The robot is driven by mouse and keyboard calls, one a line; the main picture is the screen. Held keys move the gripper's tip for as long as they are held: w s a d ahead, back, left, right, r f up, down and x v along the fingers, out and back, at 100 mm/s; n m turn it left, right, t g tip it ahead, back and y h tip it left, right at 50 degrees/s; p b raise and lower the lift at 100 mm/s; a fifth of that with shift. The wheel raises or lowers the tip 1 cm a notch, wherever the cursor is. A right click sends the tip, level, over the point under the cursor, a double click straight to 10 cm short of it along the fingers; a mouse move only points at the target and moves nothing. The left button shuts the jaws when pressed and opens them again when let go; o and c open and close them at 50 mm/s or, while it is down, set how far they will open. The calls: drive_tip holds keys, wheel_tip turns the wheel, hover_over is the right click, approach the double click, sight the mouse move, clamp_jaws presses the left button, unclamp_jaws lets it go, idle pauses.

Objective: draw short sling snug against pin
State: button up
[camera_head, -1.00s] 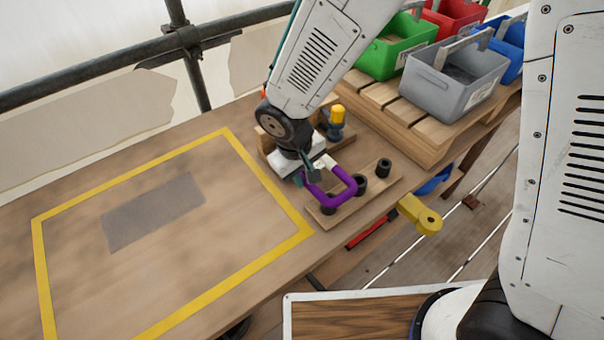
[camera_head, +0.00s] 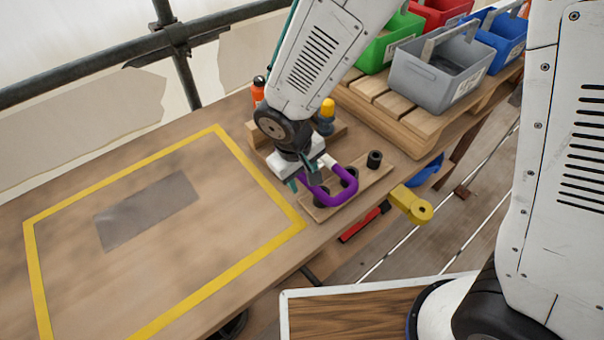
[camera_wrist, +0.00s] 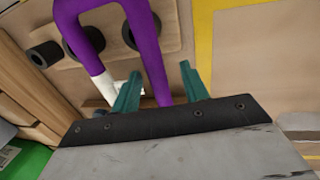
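The purple short sling (camera_head: 345,191) bends in a U above the pin board, with one purple leg and one leg with a white end reaching back to my gripper. My gripper (camera_head: 308,176) is low beside the board. In the wrist view, its teal fingers (camera_wrist: 160,75) stand apart with the purple leg (camera_wrist: 150,50) passing between them; whether they grip it is unclear. Dark pins stand on the board: a near pin (camera_head: 320,198), a middle pin (camera_head: 348,174) inside the bend and a far pin (camera_head: 374,159) outside it. Contact with the middle pin cannot be told.
A wooden block with a yellow-topped item (camera_head: 327,112) and an orange bottle (camera_head: 258,92) stand behind my gripper. Bins, including a grey bin (camera_head: 440,75), sit on a slatted stand to the right. A yellow piece (camera_head: 410,203) juts from the bench edge. The yellow-taped area (camera_head: 255,254) is mostly clear.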

drive_tip(key=shift+r, duration=0.1)
drive_tip(key=shift+r, duration=0.35)
wheel_tip(320, 180, up, 7)
drive_tip(key=a, duration=0.1)
drive_tip(key=shift+s, duration=0.4)
drive_tip(key=shift+a+f, duration=0.1)
drive_tip(key=s+d+r+m, duration=0.2)
drive_tip(key=s+d+r, duration=0.3)
drive_tip(key=d, duration=0.3)
drive_tip(key=s+d+r+m+y, duration=0.1)
drive_tip(key=s+d+r+m, duration=0.1)
drive_tip(key=s+d+r, duration=0.3)
drive_tip(key=s+d+r+m, duration=0.3)
drive_tip(key=s+d+r, duration=0.2)
drive_tip(key=d, duration=0.6)
drive_tip(key=shift+d+r+y, duration=0.15)
drive_tip(key=shift+r+y, duration=0.15)
drive_tip(key=shift+r, duration=0.55)
